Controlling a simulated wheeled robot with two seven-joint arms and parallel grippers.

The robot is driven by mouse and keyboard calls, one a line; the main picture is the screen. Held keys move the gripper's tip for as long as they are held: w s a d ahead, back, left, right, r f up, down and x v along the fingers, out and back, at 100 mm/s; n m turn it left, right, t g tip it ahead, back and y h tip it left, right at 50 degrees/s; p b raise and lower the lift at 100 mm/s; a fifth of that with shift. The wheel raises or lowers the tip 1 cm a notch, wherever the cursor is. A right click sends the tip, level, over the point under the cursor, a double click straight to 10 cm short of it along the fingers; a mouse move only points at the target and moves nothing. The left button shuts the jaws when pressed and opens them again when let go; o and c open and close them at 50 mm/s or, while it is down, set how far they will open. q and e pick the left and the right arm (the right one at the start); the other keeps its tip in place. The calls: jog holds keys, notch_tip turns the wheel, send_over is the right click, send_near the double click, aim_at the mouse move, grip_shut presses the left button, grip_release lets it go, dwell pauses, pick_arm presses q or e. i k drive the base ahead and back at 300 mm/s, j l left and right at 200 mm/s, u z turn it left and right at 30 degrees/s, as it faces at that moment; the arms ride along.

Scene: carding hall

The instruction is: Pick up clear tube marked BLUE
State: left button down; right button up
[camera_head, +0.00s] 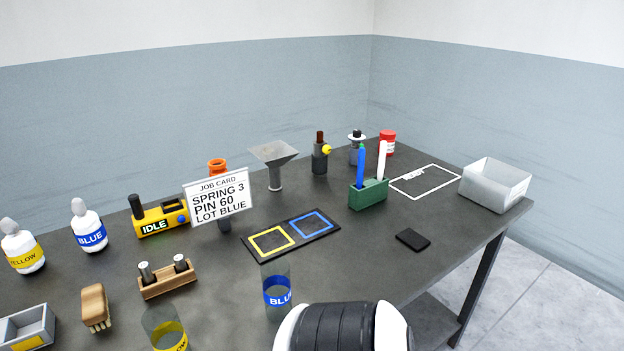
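The clear tube marked BLUE (278,291) stands upright on the dark table, near the bottom middle of the head view. It is see-through with a blue label band, and its label is partly turned to the right. A white and black part of my arm fills the bottom edge just right of the tube, close to its lower right side in the picture. Neither gripper's fingers show. A second clear tube with a yellow label (168,333) stands to the left, cut by the bottom edge.
A mat with yellow and blue squares (252,258) lies behind the tube. A job card (219,197), white bottles BLUE (89,228) and YELLOW (23,248), a wooden holder (168,280) and a brush (95,307) stand left.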

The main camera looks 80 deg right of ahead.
aim_at(275, 270)
jog(key=z, duration=2.2)
